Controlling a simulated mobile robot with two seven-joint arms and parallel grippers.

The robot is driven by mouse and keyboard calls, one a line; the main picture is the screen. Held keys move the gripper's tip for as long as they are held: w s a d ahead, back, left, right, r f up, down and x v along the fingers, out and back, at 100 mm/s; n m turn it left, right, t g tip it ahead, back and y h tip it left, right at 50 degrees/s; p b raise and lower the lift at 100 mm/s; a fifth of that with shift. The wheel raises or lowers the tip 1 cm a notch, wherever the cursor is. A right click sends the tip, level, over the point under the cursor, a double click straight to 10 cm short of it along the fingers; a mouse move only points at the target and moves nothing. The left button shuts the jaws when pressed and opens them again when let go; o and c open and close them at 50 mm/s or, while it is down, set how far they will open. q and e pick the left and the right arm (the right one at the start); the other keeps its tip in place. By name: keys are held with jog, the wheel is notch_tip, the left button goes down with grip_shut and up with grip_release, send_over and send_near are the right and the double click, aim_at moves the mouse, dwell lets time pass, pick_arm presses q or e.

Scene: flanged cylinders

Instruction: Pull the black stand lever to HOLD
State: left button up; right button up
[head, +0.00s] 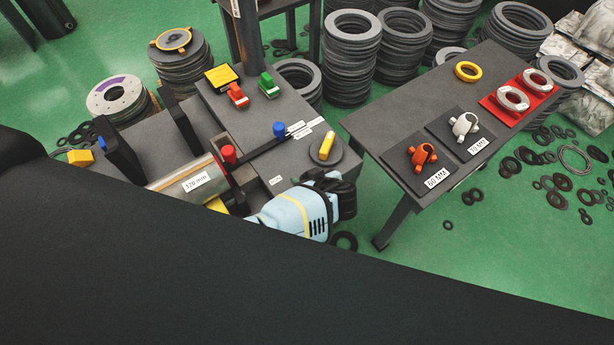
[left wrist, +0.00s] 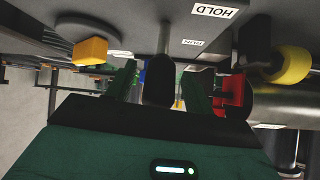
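The black stand lever (left wrist: 160,85) hangs in the middle of the left wrist view, its thick dark grip on a thin rod below a grey surface. My left gripper (left wrist: 158,88) is open, with one green finger on each side of the grip in the picture. Gaps show between fingers and grip; I cannot tell the depth. The HOLD label (left wrist: 215,10) is upper right of the lever. A second, smaller label (left wrist: 192,43) is closer to the rod. In the head view I cannot make out the lever or my left gripper clearly. My right gripper is not in view.
A steel cylinder labelled 120 mm (head: 180,180) lies on the dark stand (head: 215,90). A light blue body with black parts (head: 290,213) is at its front edge. A red part (left wrist: 230,95) is right of my fingers. A side table (head: 400,110) holds clamps.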

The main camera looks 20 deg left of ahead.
pick_arm(q)
jog(key=p+v, duration=0.1)
jog(key=v, duration=0.7)
jog(key=shift+p, duration=0.35)
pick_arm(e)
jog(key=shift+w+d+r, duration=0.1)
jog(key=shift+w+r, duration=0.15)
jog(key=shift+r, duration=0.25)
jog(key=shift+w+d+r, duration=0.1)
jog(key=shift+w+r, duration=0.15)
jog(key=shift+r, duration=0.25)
pick_arm(q)
jog(key=shift+f, duration=0.1)
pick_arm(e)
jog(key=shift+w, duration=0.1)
